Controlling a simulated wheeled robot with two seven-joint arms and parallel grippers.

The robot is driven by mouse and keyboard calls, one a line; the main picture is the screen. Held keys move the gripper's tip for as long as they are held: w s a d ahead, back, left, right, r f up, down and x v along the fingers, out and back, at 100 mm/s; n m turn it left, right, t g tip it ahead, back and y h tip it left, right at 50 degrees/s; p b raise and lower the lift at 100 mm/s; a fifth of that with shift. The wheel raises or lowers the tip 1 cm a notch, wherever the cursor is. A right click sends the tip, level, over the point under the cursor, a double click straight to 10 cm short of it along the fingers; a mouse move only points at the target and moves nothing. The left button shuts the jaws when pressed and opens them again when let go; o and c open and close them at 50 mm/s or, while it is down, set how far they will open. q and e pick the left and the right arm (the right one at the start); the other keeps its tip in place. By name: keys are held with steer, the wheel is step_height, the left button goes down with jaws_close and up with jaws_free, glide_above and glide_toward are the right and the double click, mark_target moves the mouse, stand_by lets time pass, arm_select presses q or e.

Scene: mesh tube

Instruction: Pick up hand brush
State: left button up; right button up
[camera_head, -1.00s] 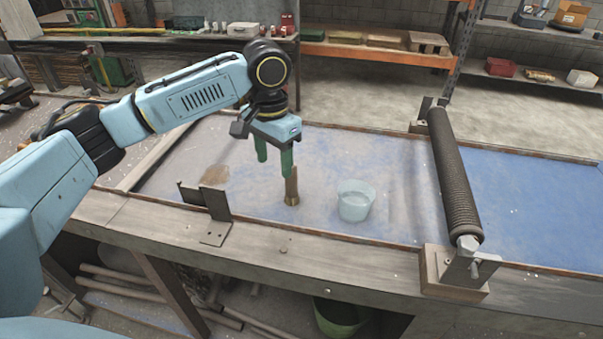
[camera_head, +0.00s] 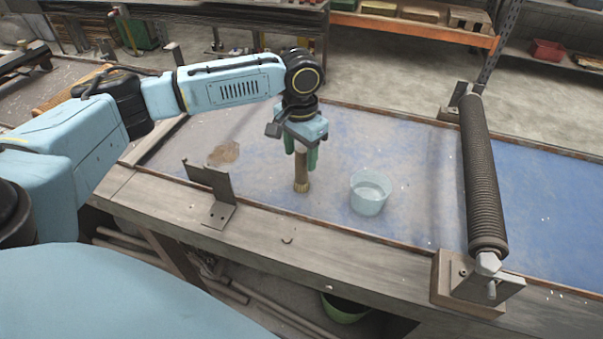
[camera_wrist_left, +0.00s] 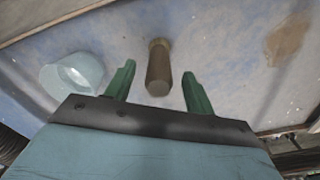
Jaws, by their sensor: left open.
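The hand brush (camera_head: 301,175) stands upright on the blue table, with a brown handle on top and pale bristles at the bottom. My left gripper (camera_head: 300,156) points down at the top of the handle in the head view. In the left wrist view the brush (camera_wrist_left: 159,68) shows between and beyond the two green fingers of my left gripper (camera_wrist_left: 156,84). The fingers are apart, with gaps on both sides of the handle. My right gripper is in neither view.
A clear bucket (camera_head: 369,194) stands to the right of the brush; it also shows in the left wrist view (camera_wrist_left: 75,74). A metal bracket (camera_head: 212,190) stands on the front edge, left of the brush. A ridged roller (camera_head: 482,175) crosses the table at the right.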

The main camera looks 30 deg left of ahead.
mark_target(302, 164)
arm_select(q)
step_height(302, 164, down, 4)
steer(key=shift+w+f, duration=0.1)
steer(key=shift+w, duration=0.05)
steer(key=c, duration=1)
